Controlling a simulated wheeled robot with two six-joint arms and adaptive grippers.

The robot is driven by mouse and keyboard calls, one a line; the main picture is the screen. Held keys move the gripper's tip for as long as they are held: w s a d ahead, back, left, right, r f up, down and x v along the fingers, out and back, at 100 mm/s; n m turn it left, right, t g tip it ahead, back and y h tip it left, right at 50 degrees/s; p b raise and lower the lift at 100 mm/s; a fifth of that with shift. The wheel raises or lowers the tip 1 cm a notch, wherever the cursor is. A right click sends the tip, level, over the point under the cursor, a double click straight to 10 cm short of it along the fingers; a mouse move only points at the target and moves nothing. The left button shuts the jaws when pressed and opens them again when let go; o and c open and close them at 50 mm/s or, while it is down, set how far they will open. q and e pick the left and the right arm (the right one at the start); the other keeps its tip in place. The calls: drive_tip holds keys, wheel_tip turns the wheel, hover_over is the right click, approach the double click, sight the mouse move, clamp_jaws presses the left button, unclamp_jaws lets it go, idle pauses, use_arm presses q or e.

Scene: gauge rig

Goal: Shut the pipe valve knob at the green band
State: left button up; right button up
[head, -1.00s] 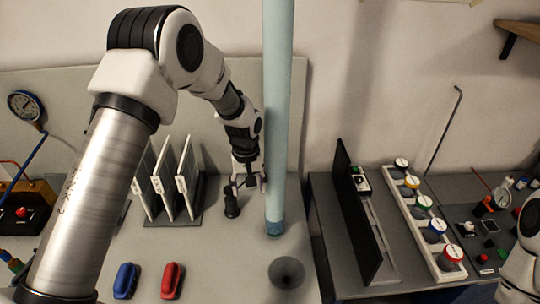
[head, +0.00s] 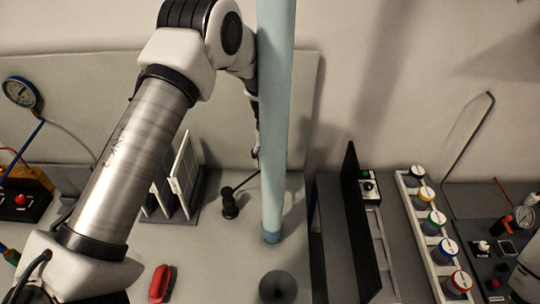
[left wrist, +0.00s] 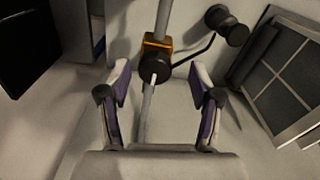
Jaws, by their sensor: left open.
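The valve shows in the left wrist view as a black round knob (left wrist: 154,68) with a white pointer mark, on an orange body (left wrist: 157,42) around a thin grey pipe (left wrist: 163,18). I cannot make out a green band on it. My left gripper (left wrist: 160,78) is open and empty, its fingers either side of the knob in the picture; I see no contact. In the head view, a wide light blue pipe (head: 272,120) hides most of this gripper and the valve is not visible. My right gripper is not in view.
A black cylinder with a thin bent rod (head: 230,203) stands near the pipe. A black upright panel (head: 357,220) and colour-banded containers (head: 434,223) are right.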

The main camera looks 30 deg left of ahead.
use_arm(q)
drive_tip(key=shift+w+f, duration=0.85)
drive_tip(key=shift+f, duration=0.25)
drive_tip(key=shift+s+r, duration=0.1)
drive_tip(key=shift+s, duration=0.1)
drive_tip(key=shift+s+r, duration=0.2)
drive_tip(key=shift+s, duration=0.05)
drive_tip(key=c, duration=0.5)
drive_tip(key=shift+s, duration=0.1)
drive_tip(key=c, duration=0.6)
drive_tip(key=shift+c, duration=0.2)
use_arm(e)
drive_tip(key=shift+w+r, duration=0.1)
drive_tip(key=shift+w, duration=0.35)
